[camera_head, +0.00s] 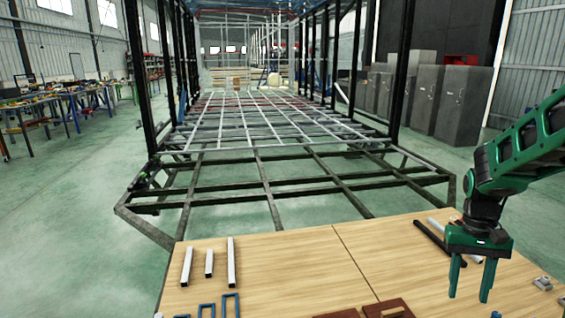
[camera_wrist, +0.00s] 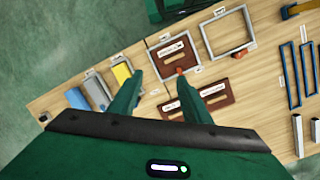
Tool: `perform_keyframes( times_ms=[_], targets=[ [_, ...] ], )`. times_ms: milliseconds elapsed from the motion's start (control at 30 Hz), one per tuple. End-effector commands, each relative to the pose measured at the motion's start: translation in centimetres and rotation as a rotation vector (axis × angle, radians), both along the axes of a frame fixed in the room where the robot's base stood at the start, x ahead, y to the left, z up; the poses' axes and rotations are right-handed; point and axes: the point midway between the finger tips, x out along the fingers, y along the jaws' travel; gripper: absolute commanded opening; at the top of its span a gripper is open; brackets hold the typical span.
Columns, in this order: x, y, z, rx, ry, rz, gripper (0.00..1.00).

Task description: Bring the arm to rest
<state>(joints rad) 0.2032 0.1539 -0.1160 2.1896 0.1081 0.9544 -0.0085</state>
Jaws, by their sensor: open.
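My green arm (camera_head: 525,150) comes in from the right edge in the head view and bends down over the right part of the wooden table. My gripper (camera_head: 469,290) points down above the table with its two green fingers apart. In the wrist view my gripper (camera_wrist: 165,88) is also open, with nothing held between the fingers. Below it lie brown plates with white labels (camera_wrist: 225,93) and a grey square frame with a brown plate inside (camera_wrist: 174,55).
The wooden table (camera_head: 290,265) bears silver bars (camera_head: 231,262), blue frames (camera_head: 231,304) and dark rods (camera_head: 437,240). Yellow, grey and blue pieces (camera_wrist: 95,90) show in the wrist view. The trailer chassis (camera_head: 270,183) stands behind the table. Grey cabinets (camera_head: 455,105) stand at the right.

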Motion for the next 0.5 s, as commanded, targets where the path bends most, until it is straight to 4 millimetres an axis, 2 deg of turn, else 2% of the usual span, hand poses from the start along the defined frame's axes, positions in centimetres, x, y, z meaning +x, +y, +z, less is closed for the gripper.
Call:
perform_keyframes(
  times_ms=[33, 200, 500],
  targets=[
    [-1.4, 0.0, 1.2, -0.004, -0.017, -0.012, 0.44],
    [-5.9, 0.4, 4.0, -0.007, -0.057, -0.052, 0.44],
    [-14.1, 1.7, 6.6, 0.002, -0.130, -0.118, 0.44]
  ],
)
